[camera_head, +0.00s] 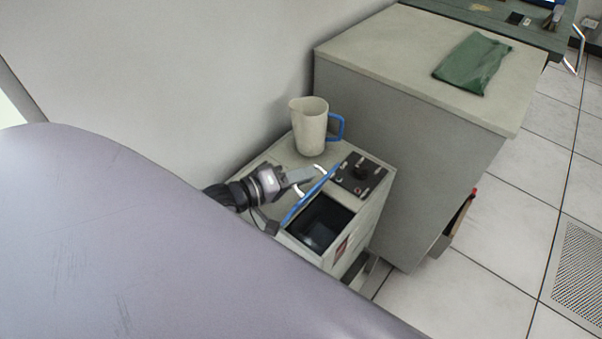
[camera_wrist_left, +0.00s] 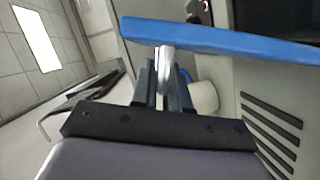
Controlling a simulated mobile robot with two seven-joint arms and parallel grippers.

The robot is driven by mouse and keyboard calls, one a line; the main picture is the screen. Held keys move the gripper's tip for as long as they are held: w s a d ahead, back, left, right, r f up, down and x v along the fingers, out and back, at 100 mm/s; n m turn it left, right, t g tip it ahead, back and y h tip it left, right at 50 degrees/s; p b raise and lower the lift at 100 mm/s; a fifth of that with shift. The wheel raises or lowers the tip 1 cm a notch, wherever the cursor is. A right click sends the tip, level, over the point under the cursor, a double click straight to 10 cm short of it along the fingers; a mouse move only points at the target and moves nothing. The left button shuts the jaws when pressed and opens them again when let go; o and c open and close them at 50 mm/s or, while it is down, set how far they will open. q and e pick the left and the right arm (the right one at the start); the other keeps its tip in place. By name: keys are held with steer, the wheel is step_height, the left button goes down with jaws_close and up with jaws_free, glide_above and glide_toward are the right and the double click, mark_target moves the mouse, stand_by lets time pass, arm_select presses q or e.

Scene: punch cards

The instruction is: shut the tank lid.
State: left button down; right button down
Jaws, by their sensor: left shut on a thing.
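The tank is a beige box (camera_head: 281,156) with a dark open well (camera_head: 322,222) in its top. Its blue lid (camera_head: 294,209) stands raised and steeply tilted along the left side of the opening, seen nearly edge-on. In the left wrist view the lid (camera_wrist_left: 225,38) spans the top of the picture as a blue slab. A pale metal handle (camera_wrist_left: 165,66) sticks out from the lid between my left fingers. My left gripper (camera_head: 303,176) is shut on this handle, on the lid's outer side; it also shows in the wrist view (camera_wrist_left: 163,88). My right gripper is out of view.
A cream pitcher (camera_head: 308,126) with a blue handle stands at the back of the tank's top. A black control panel (camera_head: 361,174) sits beside the opening. A taller grey cabinet (camera_head: 400,60) with a green folded packet (camera_head: 474,63) stands close behind on the right. Floor tiles are clear at right.

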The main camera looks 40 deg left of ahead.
arm_select(q)
steer(key=c, duration=1.2)
jaws_free()
steer(key=v, duration=0.7)
steer(key=shift+p, duration=0.4)
steer(key=shift+d, duration=0.15)
